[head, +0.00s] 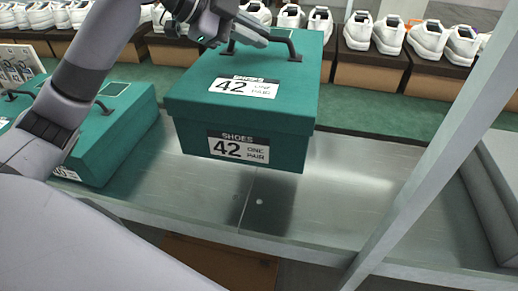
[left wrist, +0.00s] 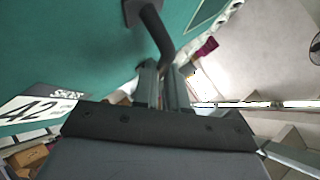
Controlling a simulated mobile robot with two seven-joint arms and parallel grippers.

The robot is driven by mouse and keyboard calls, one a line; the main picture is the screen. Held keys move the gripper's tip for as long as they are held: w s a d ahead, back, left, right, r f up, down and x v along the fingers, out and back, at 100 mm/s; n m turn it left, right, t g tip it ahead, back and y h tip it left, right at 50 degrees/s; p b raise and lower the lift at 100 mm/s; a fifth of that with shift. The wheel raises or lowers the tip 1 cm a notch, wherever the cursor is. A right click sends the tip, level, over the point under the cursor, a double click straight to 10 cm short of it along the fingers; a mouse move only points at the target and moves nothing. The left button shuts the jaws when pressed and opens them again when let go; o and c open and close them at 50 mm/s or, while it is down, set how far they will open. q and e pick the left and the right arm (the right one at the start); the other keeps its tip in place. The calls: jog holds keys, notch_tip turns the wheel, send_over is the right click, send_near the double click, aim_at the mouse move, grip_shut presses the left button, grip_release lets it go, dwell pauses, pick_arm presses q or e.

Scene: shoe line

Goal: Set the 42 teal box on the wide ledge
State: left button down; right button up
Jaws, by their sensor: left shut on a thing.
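The teal 42 box (head: 245,105) has a dark handle on its lid and white labels reading 42 on lid and front. My left gripper (head: 262,36) is shut on the handle at the top of the box. In the left wrist view, the fingers (left wrist: 165,85) close on the dark handle (left wrist: 158,32) beside the teal lid (left wrist: 75,45). The box hangs roughly level over a wide metal ledge (head: 345,190), with a dark shadow or reflection below it. The gap under it shows, but its height is hard to judge. My right gripper is not in view.
Another teal box (head: 125,130) stands on the ledge at the left, partly behind my left arm. A pale slanted post (head: 430,150) crosses the right side. Several white shoes on brown boxes (head: 370,68) line the back. The ledge is bare right of the held box.

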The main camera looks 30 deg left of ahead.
pick_arm(q)
notch_tip(320, 180, down, 14)
jog(key=shift+f+b, duration=0.1)
jog(key=shift+b, duration=0.9)
jog(key=shift+f, duration=2.55)
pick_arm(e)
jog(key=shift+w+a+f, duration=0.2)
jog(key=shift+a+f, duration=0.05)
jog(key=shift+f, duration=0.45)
pick_arm(q)
jog(key=shift+f+b, duration=0.1)
jog(key=shift+b, duration=0.2)
jog(key=c, duration=1.4)
grip_release()
jog(key=shift+f, duration=0.25)
jog(key=shift+o, duration=1.2)
